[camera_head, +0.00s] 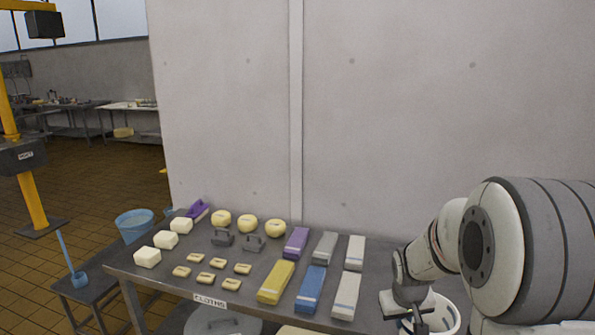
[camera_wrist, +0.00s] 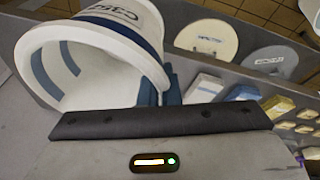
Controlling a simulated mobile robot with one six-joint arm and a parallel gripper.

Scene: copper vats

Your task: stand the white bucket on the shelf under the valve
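The white bucket (camera_head: 446,313) shows at the bottom right of the head view, partly cut off and behind my wrist. In the wrist view the white bucket (camera_wrist: 98,82) fills the upper left, its open mouth facing the camera, with a blue band and dark lettering on its outside. My gripper (camera_head: 416,324) is at the bucket's rim. In the wrist view the blue fingers of my gripper (camera_wrist: 162,90) sit close together on the rim and appear shut on it. No valve can be made out, and I cannot identify the shelf under it.
A grey table (camera_head: 262,272) labelled CLOTHS holds folded cloths, sponges and soap-like blocks. Round lids (camera_wrist: 207,38) lie below its edge. A lower bench (camera_head: 92,288) with a blue bucket (camera_head: 135,222) stands left. A yellow post (camera_head: 32,200) is at far left. Tiled floor (camera_head: 85,175) lies open behind.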

